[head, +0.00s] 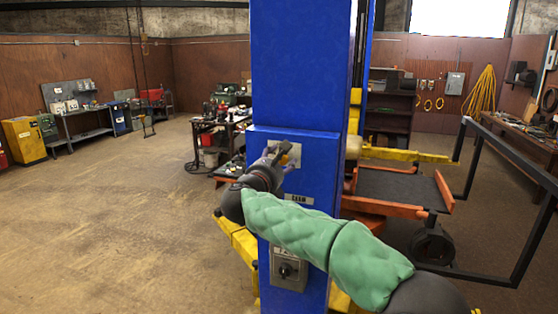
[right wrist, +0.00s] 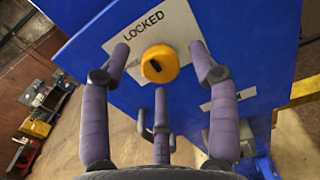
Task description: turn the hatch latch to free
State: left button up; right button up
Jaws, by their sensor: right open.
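The hatch latch (right wrist: 160,64) is a round yellow knob with a dark slot, on a pale plate (right wrist: 177,25) marked LOCKED on the blue lift column. In the right wrist view my right gripper (right wrist: 160,72) is open, its purple fingers spread to both sides of the knob with gaps. In the head view my right gripper (head: 285,158) is at the pale plate on the column (head: 305,60), and it partly covers the yellow latch (head: 284,158). My left gripper does not show.
A grey switch box (head: 289,268) with a dark knob sits lower on the column. A dark mower platform (head: 398,187) with orange ramps and a black frame stands to the right. A cluttered workbench (head: 215,125) is behind the column. Open floor lies to the left.

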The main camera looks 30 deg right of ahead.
jog(key=c, duration=1.2)
jog(key=shift+o, duration=0.2)
